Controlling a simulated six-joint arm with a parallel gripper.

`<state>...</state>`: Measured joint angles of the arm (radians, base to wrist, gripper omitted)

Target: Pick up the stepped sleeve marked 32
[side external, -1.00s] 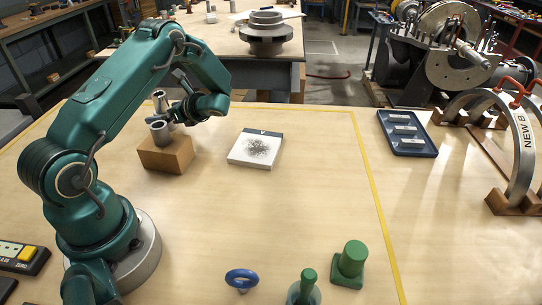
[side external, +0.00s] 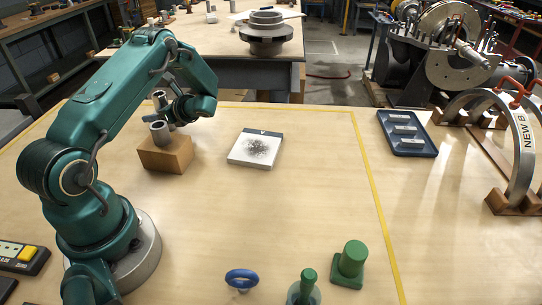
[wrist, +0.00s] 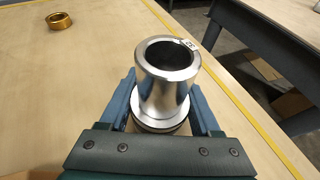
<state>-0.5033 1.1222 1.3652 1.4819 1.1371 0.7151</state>
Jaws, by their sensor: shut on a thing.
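The stepped sleeve (wrist: 165,75) is a bright metal tube with a wide collar at its open top end and a wider ring lower down. My gripper (wrist: 165,108) is shut on the sleeve, with a blue finger on each side. In the side view my gripper (side external: 170,112) is above the left end of a brown block, and small grey metal shows there. A grey tube end (side external: 160,132) is on top of the brown block (side external: 166,156). I cannot tell whether the sleeve touches the block.
A brass ring (wrist: 61,20) shows in the wrist view. A blue tray (side external: 407,133) is farther right.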

